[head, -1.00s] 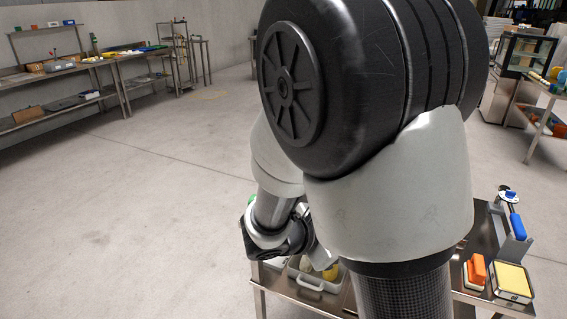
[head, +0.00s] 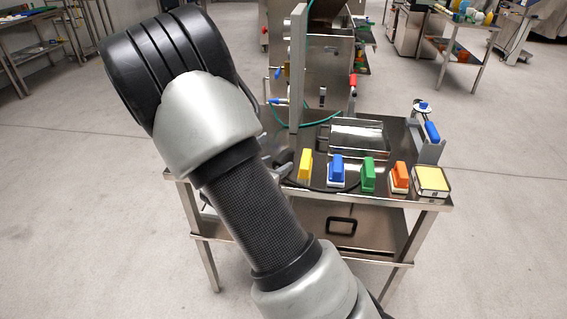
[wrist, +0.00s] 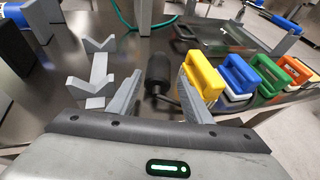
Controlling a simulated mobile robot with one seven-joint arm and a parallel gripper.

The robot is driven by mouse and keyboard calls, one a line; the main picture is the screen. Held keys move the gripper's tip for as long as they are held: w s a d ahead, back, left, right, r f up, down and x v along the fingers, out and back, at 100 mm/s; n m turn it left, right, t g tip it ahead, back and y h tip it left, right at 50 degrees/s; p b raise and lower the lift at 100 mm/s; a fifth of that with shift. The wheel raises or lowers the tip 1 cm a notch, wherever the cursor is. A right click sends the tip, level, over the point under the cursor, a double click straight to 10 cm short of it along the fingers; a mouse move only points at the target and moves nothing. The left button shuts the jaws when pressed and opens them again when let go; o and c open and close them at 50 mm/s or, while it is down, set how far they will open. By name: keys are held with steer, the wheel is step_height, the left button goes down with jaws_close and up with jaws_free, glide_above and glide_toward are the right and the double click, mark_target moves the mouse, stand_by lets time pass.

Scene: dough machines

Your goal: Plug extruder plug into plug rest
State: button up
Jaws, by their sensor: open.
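A black cylindrical plug (wrist: 157,70) shows in the wrist view, close to the steel table top, with a dark cable near it. My gripper (wrist: 160,86) is open, with one grey finger on each side of the plug. I cannot tell whether either finger touches it. Grey V-notched holders (wrist: 98,68), which look like the plug rest, stand left of the gripper. In the head view my arm hides most of the gripper and the plug.
A yellow block (head: 305,164), blue block (head: 337,170), green block (head: 368,174) and orange block (head: 400,175) line the front of the steel table (head: 432,203). A tall grey panel (head: 298,70) rises behind. Green hose (wrist: 125,15) lies at the back.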

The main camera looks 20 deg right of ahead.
steer(key=shift+b+x, duration=0.7)
steer(key=shift+x, duration=2.05)
steer(key=shift+w+a+r, duration=0.1)
steer(key=shift+r, duration=0.1)
steer(key=c, duration=1)
